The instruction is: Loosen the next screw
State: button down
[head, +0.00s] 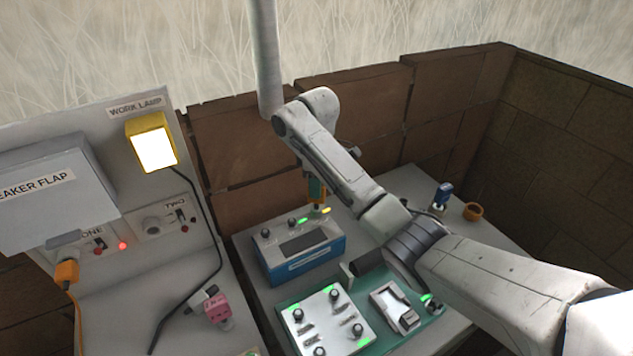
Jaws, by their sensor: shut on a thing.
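A screwdriver (317,190) with an orange and green handle stands about upright at the back right of a blue box (320,258). My gripper (315,178) is shut on it, mostly hidden behind my arm. The box has a grey top with a dark window and small dark screw-like heads. A green light and a yellow light show on its top, the yellow one beside the screwdriver's lower end. I cannot tell whether the tip sits in a screw. A white plate (327,322) with several black knobs and green lights lies on a green mat (283,316).
A grey tray (382,295) lies right of the plate. A blue item (443,193) and an orange ring (472,211) stand at the back right. On the left are a lit work lamp (155,148), an orange plug (67,271) at socket ONE, a black cable and a pink plug (217,308).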

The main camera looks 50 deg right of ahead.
jog(key=n, duration=1)
jog(key=shift+r, duration=0.15)
jog(key=shift+r, duration=0.95)
jog(key=shift+w+d+r, duration=0.1)
jog(key=shift+r, duration=2.4)
dwell(0.7)
